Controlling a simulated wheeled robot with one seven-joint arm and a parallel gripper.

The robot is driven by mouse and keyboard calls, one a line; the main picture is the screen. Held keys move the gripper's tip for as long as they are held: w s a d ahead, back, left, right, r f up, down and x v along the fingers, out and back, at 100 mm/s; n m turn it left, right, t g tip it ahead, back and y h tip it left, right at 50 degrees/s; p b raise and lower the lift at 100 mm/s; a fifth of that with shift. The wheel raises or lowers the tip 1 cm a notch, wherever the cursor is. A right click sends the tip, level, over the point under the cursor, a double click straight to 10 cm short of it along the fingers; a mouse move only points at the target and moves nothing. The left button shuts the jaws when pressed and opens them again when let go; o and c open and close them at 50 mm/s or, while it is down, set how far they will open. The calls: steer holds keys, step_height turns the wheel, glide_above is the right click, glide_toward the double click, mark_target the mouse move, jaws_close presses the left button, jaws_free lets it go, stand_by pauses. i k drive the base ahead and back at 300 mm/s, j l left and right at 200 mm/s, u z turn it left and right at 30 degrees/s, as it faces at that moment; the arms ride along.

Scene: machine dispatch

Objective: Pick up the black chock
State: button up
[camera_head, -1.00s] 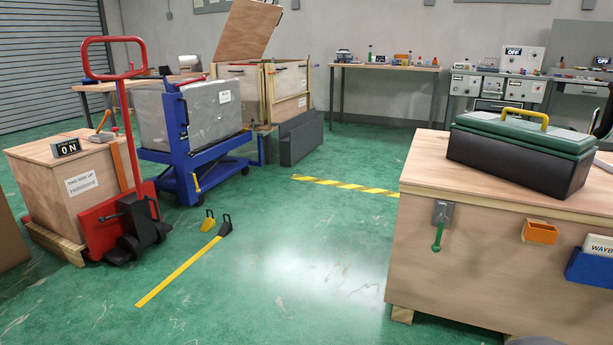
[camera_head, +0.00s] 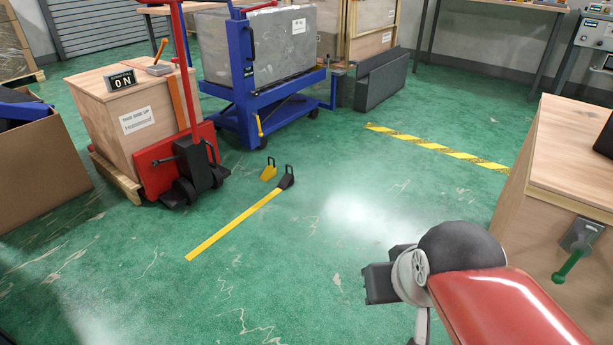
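The black chock (camera_head: 286,180) is a small dark wedge with a loop handle. It sits on the green floor at the far end of a yellow floor strip (camera_head: 234,225), near the middle of the view. A similar yellow chock (camera_head: 268,173) stands just left of it. Part of my red arm, with a grey and black joint, shows at the lower right, in front of the floor. No gripper fingers can be made out.
A red pallet truck (camera_head: 178,165) with a wooden crate (camera_head: 118,115) stands left of the chocks. A blue lift cart (camera_head: 262,105) stands behind them. A wooden crate (camera_head: 569,165) is at right. The floor in front of the chocks is clear.

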mark_target(287, 179)
steer(key=i+j+u, duration=0.1)
steer(key=i+j, duration=0.25)
steer(key=i, duration=0.2)
steer(key=i+j, duration=0.25)
steer(key=i, duration=0.3)
steer(key=i+j+z, duration=0.15)
steer(key=i, duration=0.4)
steer(key=i+j, duration=0.4)
steer(key=i, duration=0.15)
steer(key=i+j+z, duration=0.15)
steer(key=i+j, duration=0.2)
steer(key=i, duration=0.2)
steer(key=i+j, duration=0.35)
steer(key=i, duration=0.2)
steer(key=z, duration=0.05)
